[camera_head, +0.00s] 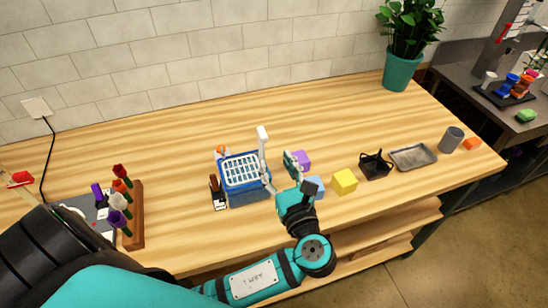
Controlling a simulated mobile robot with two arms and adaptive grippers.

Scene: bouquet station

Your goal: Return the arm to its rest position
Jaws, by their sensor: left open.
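My left gripper (277,157) is open, with its fingers pointing away from me over the middle of the table. It is just right of a blue crate (250,198) with a white grid top (242,172), and partly overlaps its right edge in the picture. I cannot tell whether they touch. I see nothing held between the fingers. My left arm comes in from the lower left, across the table's front edge. My right gripper is not in view.
A purple block (302,159), a light blue block (318,187) and a yellow block (345,181) are close right of the gripper. Farther right are a black basket (375,164), a grey tray (413,156) and a grey cylinder (451,140). A wooden flower rack (136,215) stands left.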

